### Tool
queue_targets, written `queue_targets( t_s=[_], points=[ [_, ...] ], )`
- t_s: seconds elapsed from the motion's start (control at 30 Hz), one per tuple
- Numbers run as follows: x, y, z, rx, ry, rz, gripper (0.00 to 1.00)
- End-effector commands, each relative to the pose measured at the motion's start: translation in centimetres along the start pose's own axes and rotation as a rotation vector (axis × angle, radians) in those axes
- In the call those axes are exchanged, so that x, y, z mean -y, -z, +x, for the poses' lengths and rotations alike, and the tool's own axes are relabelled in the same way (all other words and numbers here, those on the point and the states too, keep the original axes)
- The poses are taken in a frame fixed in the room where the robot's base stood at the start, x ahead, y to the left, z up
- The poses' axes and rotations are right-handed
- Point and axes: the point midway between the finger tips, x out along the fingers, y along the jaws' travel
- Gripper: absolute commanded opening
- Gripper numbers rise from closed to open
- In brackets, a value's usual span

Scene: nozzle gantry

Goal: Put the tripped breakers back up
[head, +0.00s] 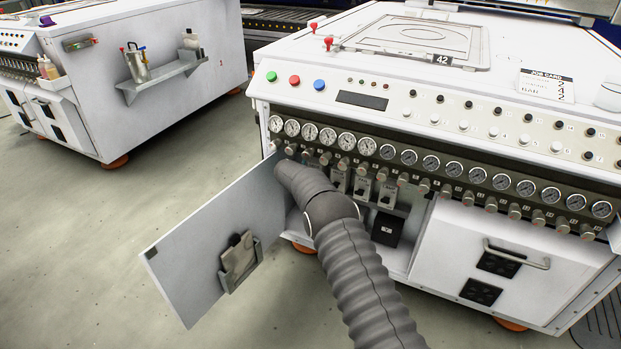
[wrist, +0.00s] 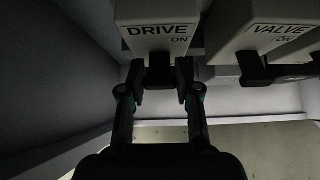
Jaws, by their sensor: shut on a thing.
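In the wrist view, the grey DRIVE breaker (wrist: 158,28) is at the top centre, with a black lever (wrist: 159,73) below its label. My gripper (wrist: 160,82) has one finger on each side of this lever and is shut on it. The VALVE breaker (wrist: 262,40) is to the right, with its own black lever (wrist: 256,70). Both fronts show the word ON. In the head view, breakers (head: 387,194) stand in a row inside the open cabinet under the gauges; my arm hides my gripper and part of the row. I cannot tell clearly which levers are up.
The open cabinet door (head: 190,250), with a holder (head: 239,262) on it, swings out left of my arm. A black box (head: 388,228) sits in the cabinet below the breakers. Gauges (head: 409,157) and knobs line the panel above. Floor at the left is clear.

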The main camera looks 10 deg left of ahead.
Motion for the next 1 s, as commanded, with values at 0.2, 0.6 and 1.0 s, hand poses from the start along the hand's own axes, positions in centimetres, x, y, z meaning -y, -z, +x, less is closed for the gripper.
queue_targets(
  t_s=[0.2, 0.6, 1.0],
  points=[
    [-0.14, -0.21, -0.1, 0.001, -0.004, 0.002, 0.0],
    [-0.08, -0.13, -0.06, 0.0, -0.003, 0.001, 0.58],
    [-0.04, 0.34, 0.18, 0.038, -0.001, -0.002, 0.58]
  ],
)
